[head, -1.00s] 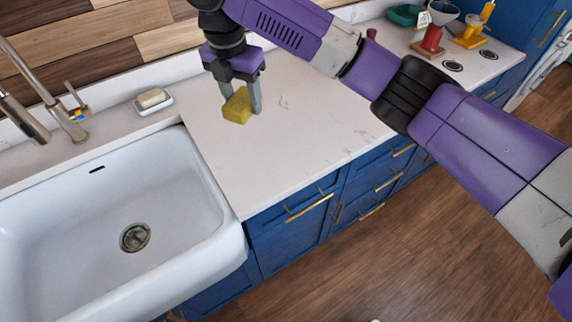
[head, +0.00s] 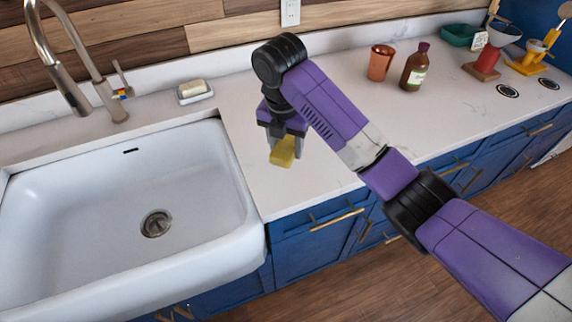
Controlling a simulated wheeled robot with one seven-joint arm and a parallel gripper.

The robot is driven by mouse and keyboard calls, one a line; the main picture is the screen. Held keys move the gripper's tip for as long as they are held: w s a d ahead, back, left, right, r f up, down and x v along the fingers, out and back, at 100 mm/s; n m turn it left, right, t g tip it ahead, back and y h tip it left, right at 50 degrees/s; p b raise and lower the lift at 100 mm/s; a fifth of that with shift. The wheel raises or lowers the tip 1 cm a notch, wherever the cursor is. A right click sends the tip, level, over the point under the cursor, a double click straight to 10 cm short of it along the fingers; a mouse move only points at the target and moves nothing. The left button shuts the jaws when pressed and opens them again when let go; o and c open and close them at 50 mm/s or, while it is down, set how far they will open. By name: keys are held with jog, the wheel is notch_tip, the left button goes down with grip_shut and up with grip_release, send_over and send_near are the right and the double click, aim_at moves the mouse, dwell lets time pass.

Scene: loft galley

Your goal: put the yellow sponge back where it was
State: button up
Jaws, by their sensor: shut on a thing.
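The yellow sponge (head: 283,152) is held between the fingers of my gripper (head: 285,146). My gripper points down and is shut on the sponge. Both are over the white countertop (head: 245,120), a little right of the sink's right rim. I cannot tell the exact gap between sponge and counter. Part of the sponge is hidden by the fingers.
A white sink (head: 80,200) with a faucet (head: 100,90) is at the left. A soap dish with a soap bar (head: 194,90) sits behind its right corner. A copper cup (head: 381,62) and a brown bottle (head: 414,66) stand at the back right. Counter between them and my gripper is mostly clear.

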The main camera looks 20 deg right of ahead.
aim_at(284, 149)
jog(key=shift+f+p, duration=0.4)
jog(key=shift+f, duration=2.2)
jog(key=o, duration=1.2)
jog(key=shift+f, duration=0.1)
jog(key=r, duration=0.3)
jog(key=r+p, duration=0.1)
jog(key=r, duration=0.7)
jog(key=shift+s+a+p, duration=0.35)
jog(key=shift+p, duration=0.05)
jog(key=shift+s+a+r, duration=0.15)
jog(key=shift+r, duration=0.45)
